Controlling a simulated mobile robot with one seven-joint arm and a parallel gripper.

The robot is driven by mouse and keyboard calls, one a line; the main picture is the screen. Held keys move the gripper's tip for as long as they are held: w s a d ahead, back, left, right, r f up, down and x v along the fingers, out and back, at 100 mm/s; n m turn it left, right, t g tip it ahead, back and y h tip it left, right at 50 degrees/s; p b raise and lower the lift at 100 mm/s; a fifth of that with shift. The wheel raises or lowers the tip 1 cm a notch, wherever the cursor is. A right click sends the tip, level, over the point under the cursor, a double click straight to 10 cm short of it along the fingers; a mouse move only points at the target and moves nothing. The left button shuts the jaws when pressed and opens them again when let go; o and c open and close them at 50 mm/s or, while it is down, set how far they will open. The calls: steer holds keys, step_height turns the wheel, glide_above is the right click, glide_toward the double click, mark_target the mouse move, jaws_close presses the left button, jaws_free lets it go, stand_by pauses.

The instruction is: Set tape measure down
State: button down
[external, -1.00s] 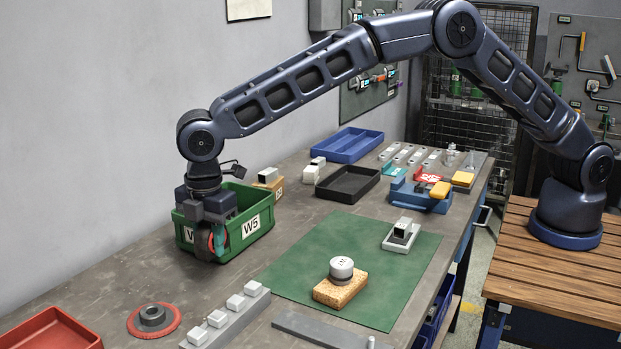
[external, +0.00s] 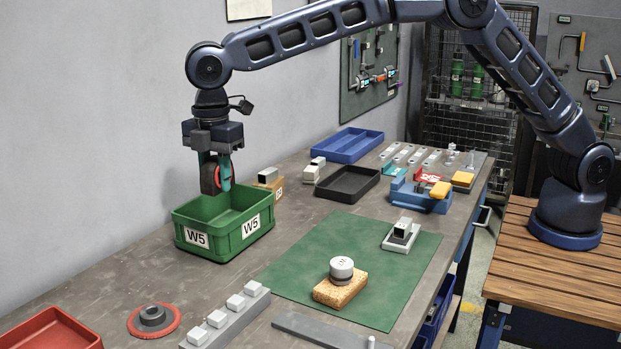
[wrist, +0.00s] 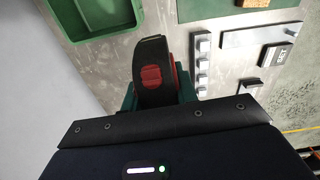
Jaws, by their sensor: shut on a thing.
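The tape measure (external: 209,180) is black with a red part. My gripper (external: 216,172) is shut on it, with its teal fingers on either side, and holds it up in the air. In the external view it hangs above the rear left of the green W5 bin (external: 205,248). In the wrist view the tape measure (wrist: 152,72) sits between the fingers, with bare grey bench beside it and the green bin (wrist: 128,22) at the upper left. Its lower side is partly covered by a finger.
The green mat (external: 295,268) carries a cork-coloured block (external: 340,292) with a white-topped piece. A red flanged disc (external: 153,320), a red tray (external: 50,332) and a rail of white blocks (external: 228,318) lie in front. Bare bench lies left of the bin.

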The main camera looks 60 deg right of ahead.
steer(key=d+r, duration=0.2)
steer(key=d, duration=1.2)
glide_above(374, 212)
step_height(374, 212, down, 2)
steer(key=f, duration=0.1)
steer(key=shift+m, duration=0.3)
step_height(374, 212, down, 19)
steer(key=shift+f, duration=0.2)
steer(key=shift+f, duration=0.15)
steer(key=c, duration=1.1)
jaws_free()
